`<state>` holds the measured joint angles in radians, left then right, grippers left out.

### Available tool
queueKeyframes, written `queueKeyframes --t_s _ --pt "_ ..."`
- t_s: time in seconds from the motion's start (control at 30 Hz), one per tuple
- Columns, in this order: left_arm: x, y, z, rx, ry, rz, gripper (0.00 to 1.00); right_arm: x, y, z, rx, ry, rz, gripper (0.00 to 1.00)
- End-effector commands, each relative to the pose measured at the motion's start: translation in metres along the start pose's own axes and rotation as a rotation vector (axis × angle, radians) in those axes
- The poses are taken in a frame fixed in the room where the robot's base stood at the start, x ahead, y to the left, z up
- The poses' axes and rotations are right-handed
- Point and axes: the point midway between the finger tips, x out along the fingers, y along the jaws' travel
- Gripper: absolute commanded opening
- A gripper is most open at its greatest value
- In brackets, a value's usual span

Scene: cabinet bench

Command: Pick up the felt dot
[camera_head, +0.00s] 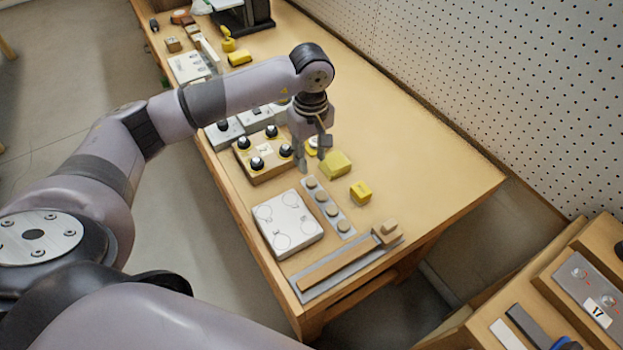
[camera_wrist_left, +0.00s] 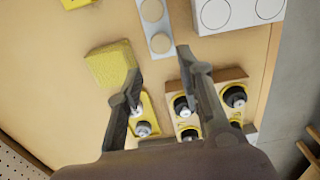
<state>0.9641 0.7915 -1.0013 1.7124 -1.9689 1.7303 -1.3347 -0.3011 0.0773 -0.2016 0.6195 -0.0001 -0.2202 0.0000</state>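Several round beige felt dots (camera_head: 332,211) sit in a row on a narrow grey strip (camera_head: 337,219) on the bench. In the left wrist view, two of the dots (camera_wrist_left: 161,43) show on the strip at the top, beyond the fingertips. My left gripper (camera_head: 314,160) points down, just behind the far end of the strip. In the left wrist view, its fingers (camera_wrist_left: 160,72) are spread, with bare wood and nothing held between them. The gripper is apart from the dots. My right gripper is not in view.
A white plate with circles (camera_head: 288,222) lies left of the strip. Yellow blocks (camera_head: 335,165) (camera_head: 361,192) lie to its right. A wooden block with black knobs (camera_head: 262,160) stands behind the plate. A wooden slider bar (camera_head: 340,267) lies in front. The bench's right side is clear.

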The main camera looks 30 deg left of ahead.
Motion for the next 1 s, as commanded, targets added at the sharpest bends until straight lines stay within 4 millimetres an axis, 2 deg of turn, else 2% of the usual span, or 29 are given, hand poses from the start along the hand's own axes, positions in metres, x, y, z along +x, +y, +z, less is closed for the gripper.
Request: queueKeyframes --t_s 0.1,0.33,0.47,0.6,0.87,1.0 --pt "0.014 0.0 0.001 -0.001 -0.002 -0.001 0.34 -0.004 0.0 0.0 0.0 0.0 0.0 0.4" --pt "0.03 -0.001 0.004 0.001 -0.004 -0.002 0.34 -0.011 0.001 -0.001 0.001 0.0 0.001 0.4" --pt "0.049 -0.004 0.009 0.0 -0.003 -0.004 0.34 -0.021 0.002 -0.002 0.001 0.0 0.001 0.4" --pt "0.067 -0.003 0.008 -0.001 -0.002 -0.001 0.34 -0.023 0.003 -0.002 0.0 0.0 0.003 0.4" --pt "0.072 -0.003 0.007 0.0 -0.001 0.002 0.34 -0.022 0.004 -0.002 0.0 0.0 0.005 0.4" --pt "0.072 -0.003 0.007 0.0 -0.001 0.002 0.27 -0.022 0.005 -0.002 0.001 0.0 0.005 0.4"
